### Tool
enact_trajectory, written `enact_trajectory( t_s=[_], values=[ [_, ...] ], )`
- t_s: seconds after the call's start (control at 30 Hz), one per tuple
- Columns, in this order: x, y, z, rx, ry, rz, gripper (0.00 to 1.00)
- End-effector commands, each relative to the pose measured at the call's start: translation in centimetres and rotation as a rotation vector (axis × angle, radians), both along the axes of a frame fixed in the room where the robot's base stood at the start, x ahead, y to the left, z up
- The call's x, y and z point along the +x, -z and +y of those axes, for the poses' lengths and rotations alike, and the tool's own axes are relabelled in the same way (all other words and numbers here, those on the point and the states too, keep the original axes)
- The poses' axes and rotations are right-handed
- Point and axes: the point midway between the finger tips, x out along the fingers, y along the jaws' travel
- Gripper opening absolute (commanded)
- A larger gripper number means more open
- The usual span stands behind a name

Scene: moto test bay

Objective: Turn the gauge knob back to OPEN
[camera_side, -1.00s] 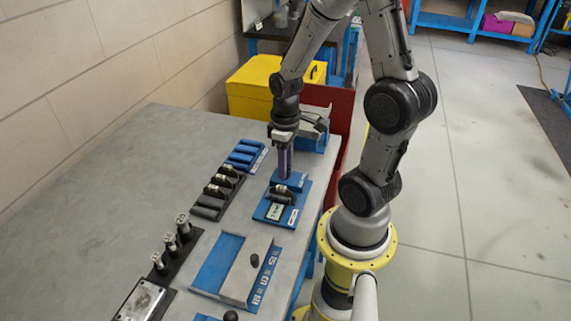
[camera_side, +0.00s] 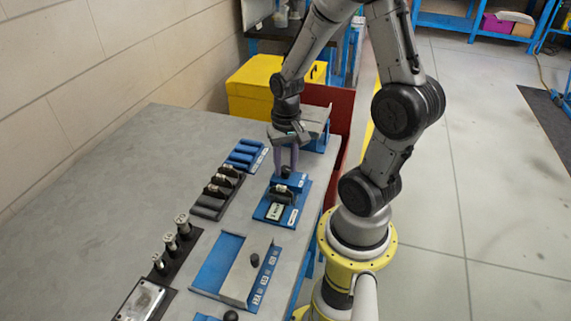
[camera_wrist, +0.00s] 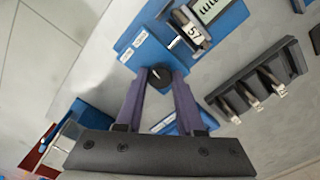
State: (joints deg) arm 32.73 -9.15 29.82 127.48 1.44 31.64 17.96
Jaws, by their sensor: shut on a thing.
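The gauge knob (camera_side: 287,172) is a small dark round knob on a blue block (camera_side: 294,182) at the far end of the blue gauge plate. In the wrist view the dark knob (camera_wrist: 160,77) sits between my two purple fingertips, with a light mark on its top. My gripper (camera_side: 286,171) points down and is shut on the knob; it also shows in the wrist view (camera_wrist: 159,80). Two white labels (camera_wrist: 138,40) lie on the blue block beside the knob. Their words are too small to read, so I cannot tell the knob's setting.
A small display (camera_side: 275,211) and a clamped dark part (camera_side: 283,194) sit on the plate near the knob. Racks of dark cylinders (camera_side: 217,192) and blue cylinders (camera_side: 243,155) stand to the left. A blue tray (camera_side: 219,264) lies nearer. The table's left side is clear.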

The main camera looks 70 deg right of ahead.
Motion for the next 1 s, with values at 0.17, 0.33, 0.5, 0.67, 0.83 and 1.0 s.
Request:
enact_trajectory(
  t_s=[0.17,0.33,0.5,0.67,0.83,1.0],
  values=[
    [0.07,-0.10,-0.04,-0.002,0.161,-0.002,0.00],
    [0.09,-0.12,-0.05,-0.002,0.297,-0.004,0.00],
    [0.10,-0.12,-0.05,-0.003,0.402,-0.004,0.00],
    [0.10,-0.12,-0.05,-0.002,0.470,-0.003,0.00],
    [0.10,-0.12,-0.05,-0.002,0.508,-0.004,0.00],
    [0.11,-0.12,-0.06,-0.002,0.522,-0.004,0.00]
  ],
)
